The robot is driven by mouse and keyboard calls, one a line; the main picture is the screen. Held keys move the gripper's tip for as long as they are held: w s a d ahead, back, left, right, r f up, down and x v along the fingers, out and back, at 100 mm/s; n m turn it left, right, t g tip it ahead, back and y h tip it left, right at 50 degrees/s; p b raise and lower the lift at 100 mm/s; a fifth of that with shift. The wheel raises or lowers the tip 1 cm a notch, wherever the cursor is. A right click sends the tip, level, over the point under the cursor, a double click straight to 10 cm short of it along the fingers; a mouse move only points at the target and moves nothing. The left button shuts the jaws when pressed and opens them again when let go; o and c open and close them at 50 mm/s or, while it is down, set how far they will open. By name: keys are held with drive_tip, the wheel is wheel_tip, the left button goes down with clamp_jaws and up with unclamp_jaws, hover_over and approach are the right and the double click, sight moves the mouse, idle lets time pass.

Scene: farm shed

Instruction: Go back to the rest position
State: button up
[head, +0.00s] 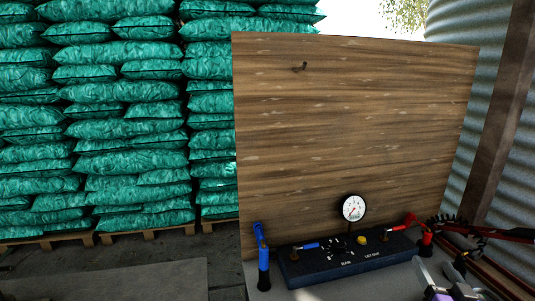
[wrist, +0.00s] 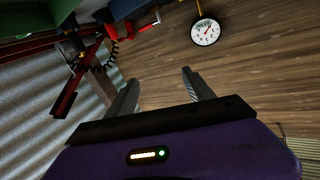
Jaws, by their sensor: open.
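My gripper (head: 441,276) shows at the bottom right corner of the head view, in front of the right end of a dark control box (head: 345,264). In the wrist view my gripper (wrist: 158,77) has its two grey fingers spread apart with nothing between them. Its purple body fills the bottom of that view. The fingers point toward the wooden board (head: 350,140) and appear clear of it. Most of my arm is out of view.
The box carries a round gauge (head: 353,208), a yellow button (head: 361,239), and blue and red levers. A blue hose fitting (head: 262,262) stands at its left, red fittings (head: 425,242) and a coiled black cable at its right. Green sacks (head: 120,120) are stacked behind.

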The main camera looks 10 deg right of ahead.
drive_tip(key=s+a+f+n+y, duration=0.3)
drive_tip(key=s+a, duration=1.1)
drive_tip(key=s, duration=0.4)
drive_tip(key=s+a+f+n+g+y, duration=0.1)
drive_tip(key=s+a+f+n+y, duration=0.1)
drive_tip(key=s+a, duration=1.2)
drive_tip(key=s+f+y, duration=0.1)
drive_tip(key=s, duration=0.4)
drive_tip(key=shift+a+n+g, duration=0.3)
drive_tip(key=shift+a+n, duration=0.05)
drive_tip(key=shift+n, duration=0.05)
drive_tip(key=shift+f, duration=0.1)
